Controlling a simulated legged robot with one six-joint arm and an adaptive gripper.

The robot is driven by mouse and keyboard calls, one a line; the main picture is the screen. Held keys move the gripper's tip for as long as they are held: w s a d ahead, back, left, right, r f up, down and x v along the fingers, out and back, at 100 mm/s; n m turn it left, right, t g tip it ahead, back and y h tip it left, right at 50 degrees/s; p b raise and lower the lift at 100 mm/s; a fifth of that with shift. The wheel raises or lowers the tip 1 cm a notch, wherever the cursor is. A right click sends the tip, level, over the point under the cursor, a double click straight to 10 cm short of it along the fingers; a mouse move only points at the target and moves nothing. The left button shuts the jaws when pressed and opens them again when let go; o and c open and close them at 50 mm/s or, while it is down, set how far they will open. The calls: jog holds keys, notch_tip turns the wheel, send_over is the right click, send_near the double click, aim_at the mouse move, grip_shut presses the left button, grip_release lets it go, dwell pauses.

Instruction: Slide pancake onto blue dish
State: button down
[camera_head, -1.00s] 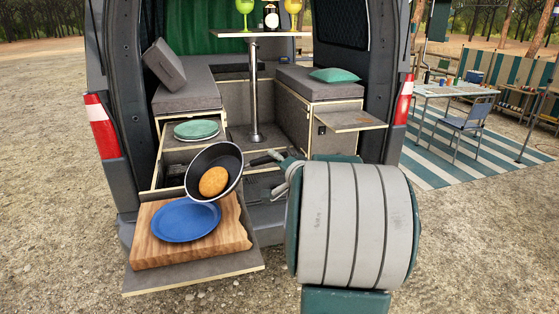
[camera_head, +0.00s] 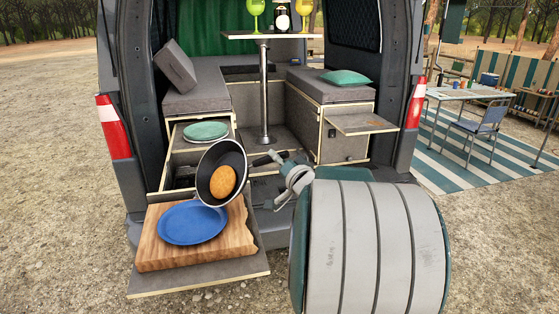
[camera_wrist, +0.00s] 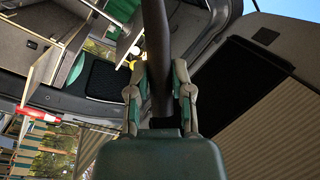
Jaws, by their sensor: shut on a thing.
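A black frying pan (camera_head: 209,184) is tilted steeply to the left, its inside facing me. The golden-brown pancake (camera_head: 223,182) is in the pan, toward its lower half. The blue dish (camera_head: 192,223) lies flat on a wooden board, just below and left of the pan's lower rim. I cannot tell whether the rim touches the dish. My gripper (camera_head: 293,168) is shut on the pan's dark handle, right of the pan. The wrist view shows both fingers closed around the handle (camera_wrist: 156,60); pan, pancake and dish are not clear there.
The wooden board (camera_head: 165,258) rests on a pull-out shelf (camera_head: 200,281) at the van's rear. A drawer behind holds green plates (camera_head: 206,131). A table on a post (camera_head: 264,95) carries glasses and a bottle. My arm covers the lower right.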

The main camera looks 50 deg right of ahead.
jog(key=shift+a+r, duration=0.15)
jog(key=shift+s+a+r+n+t, duration=0.1)
jog(key=shift+a+r+n+t, duration=0.15)
jog(key=shift+a+n, duration=0.35)
jog(key=shift+a+r+n+t, duration=0.2)
jog(key=shift+a+n, duration=0.2)
jog(key=shift+a, duration=0.3)
jog(key=shift+s+a+r+n+t+y, duration=0.1)
jog(key=shift+a+r+n+t+y, duration=0.1)
jog(key=shift+a+r+n, duration=0.5)
jog(key=shift+w+a+r+n+t+y, duration=0.1)
jog(key=shift+a+r+n+t+y, duration=0.2)
jog(key=shift+n, duration=0.65)
jog(key=shift+s+a+r+n+t+y, duration=0.15)
jog(key=shift+a+r+n, duration=0.2)
jog(key=shift+a+n, duration=0.4)
jog(key=shift+d, duration=0.15)
